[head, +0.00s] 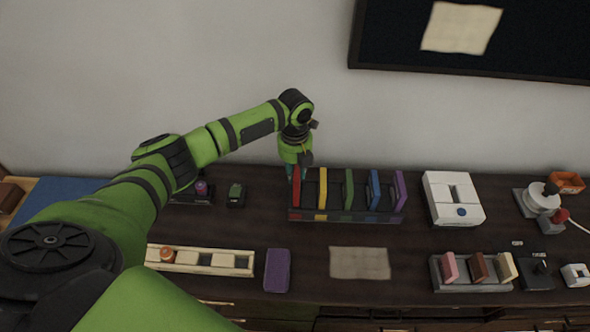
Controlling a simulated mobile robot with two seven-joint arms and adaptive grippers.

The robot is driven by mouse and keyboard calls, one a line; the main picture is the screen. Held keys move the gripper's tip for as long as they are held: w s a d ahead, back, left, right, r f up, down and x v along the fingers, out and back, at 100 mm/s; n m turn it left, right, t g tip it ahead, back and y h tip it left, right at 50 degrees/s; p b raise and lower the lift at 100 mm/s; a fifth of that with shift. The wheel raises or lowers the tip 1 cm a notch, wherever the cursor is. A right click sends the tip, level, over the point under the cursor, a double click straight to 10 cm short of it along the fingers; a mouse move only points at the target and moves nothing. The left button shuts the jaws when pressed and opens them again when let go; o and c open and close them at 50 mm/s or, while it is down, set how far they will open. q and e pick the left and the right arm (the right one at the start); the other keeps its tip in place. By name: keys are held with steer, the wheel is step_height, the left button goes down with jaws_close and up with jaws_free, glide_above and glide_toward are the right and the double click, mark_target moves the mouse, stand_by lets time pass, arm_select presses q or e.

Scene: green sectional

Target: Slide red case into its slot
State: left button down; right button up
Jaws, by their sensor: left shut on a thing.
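The red case (295,187) stands upright at the left end of a dark rack (345,217) near the back of the dark tabletop. My left gripper (299,168) reaches down from above and is shut on the red case's upper part. The case's lower edge is behind the rack's front rail, so I cannot tell whether it is fully seated. A yellow case (322,190), a green case (349,190), a blue case (374,190) and a purple case (400,188) stand in the rack to the right. My right gripper is out of view.
A white box (437,206) stands right of the rack. A purple block (277,270), a cream tray (200,268) and a paper sheet (360,263) lie in front. A grey holder (470,287) with several blocks is at the front right. The wall is close behind.

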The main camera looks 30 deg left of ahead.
arm_select(q)
steer(key=shift+f+b, duration=1.55)
steer(key=shift+f, duration=0.85)
steer(key=c, duration=0.9)
jaws_free()
steer(key=shift+c, duration=0.2)
steer(key=shift+r, duration=0.15)
step_height(320, 180, up, 12)
steer(key=shift+f, duration=0.1)
steer(key=shift+s, duration=0.1)
